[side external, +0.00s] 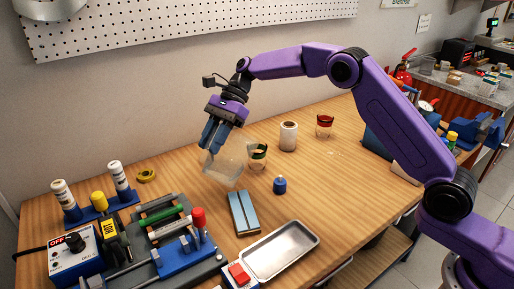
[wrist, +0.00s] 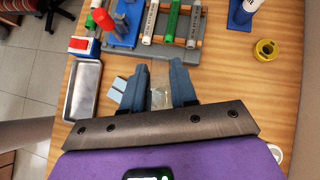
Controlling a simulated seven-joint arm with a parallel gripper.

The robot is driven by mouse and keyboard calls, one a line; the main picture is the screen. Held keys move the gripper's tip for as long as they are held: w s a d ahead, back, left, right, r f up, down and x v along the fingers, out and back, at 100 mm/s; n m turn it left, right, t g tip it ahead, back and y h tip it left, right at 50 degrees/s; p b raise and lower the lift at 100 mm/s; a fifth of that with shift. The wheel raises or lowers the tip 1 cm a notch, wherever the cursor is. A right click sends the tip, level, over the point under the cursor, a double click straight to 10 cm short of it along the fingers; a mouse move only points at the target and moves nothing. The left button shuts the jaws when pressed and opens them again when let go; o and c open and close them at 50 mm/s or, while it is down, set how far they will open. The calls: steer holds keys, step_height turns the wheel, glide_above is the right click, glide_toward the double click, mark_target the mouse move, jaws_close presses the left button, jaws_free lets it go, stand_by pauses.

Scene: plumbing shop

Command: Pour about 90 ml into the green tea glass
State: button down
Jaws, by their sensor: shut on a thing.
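My gripper (side external: 211,148) is shut on a clear, see-through container (side external: 225,169) and holds it over the table's left middle. The container looks tilted in the side view; how much liquid it has is hard to tell. In the wrist view it shows as a pale clear patch (wrist: 161,92) between the two blue fingers of my gripper (wrist: 160,80). The green tea glass (side external: 258,156), a clear glass with a dark green band, stands upright on the table just right of the container and partly behind it. I see no stream of liquid between them.
A white cylinder (side external: 288,136) and a red-banded glass (side external: 324,126) stand farther right. A small blue bottle (side external: 280,185), a blue block (side external: 243,212) and a metal tray (side external: 280,250) are nearer. A clamp rig (side external: 170,236) and yellow tape roll (side external: 146,175) lie left.

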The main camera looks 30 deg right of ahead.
steer(key=shift+w+d+r+g+y, duration=0.25)
steer(key=shift+d+r+g+y, duration=0.1)
steer(key=shift+d+y, duration=0.4)
steer(key=shift+w+d+r+y, duration=0.2)
steer(key=shift+d+r+y, duration=0.3)
steer(key=shift+r+y, duration=0.3)
steer(key=shift+d+r+p, duration=0.25)
steer(key=shift+p, duration=0.05)
steer(key=shift+w+d+r+g+y, duration=0.25)
steer(key=shift+d+r+g+y, duration=0.1)
steer(key=shift+d+r+y, duration=0.35)
steer(key=shift+a+f+p, duration=0.1)
steer(key=shift+f+p, duration=0.05)
steer(key=shift+p, duration=0.15)
steer(key=shift+w+d+r+y+p, duration=0.1)
steer(key=shift+d+r+y+p, duration=0.15)
steer(key=shift+p, duration=0.35)
steer(key=shift+w+d+r+y+p, duration=0.2)
steer(key=shift+d+r+y+p, duration=0.1)
steer(key=shift+d+p, duration=0.3)
stand_by(0.4)
